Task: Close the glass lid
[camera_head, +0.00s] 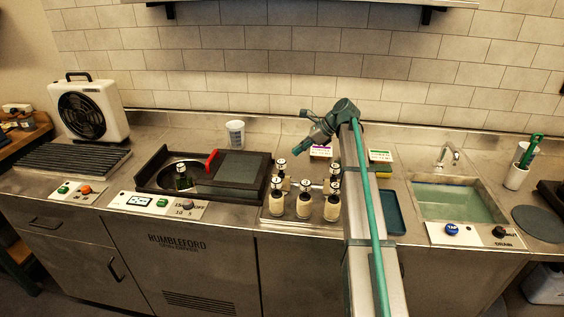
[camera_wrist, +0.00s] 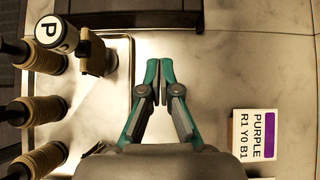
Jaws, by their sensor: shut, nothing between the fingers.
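The glass lid (camera_head: 238,168) is a dark-framed, greyish pane over the right part of a black-rimmed unit (camera_head: 152,171) on the counter. A red handle (camera_head: 211,159) stands at the lid's left edge. Left of the lid the unit is open, showing a round metal basin (camera_head: 165,178) with a small dark bottle (camera_head: 183,177) in it. My gripper (camera_head: 296,151) is in the air to the right of the lid, apart from it. In the wrist view its green fingertips (camera_wrist: 160,88) are together and empty.
Several pale bottles with dark necks (camera_head: 304,203) stand on a metal tray right of the lid; some show in the wrist view (camera_wrist: 38,110). A clear cup (camera_head: 235,134) stands behind the unit, a fan (camera_head: 90,110) at left, a sink (camera_head: 455,203) at right.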

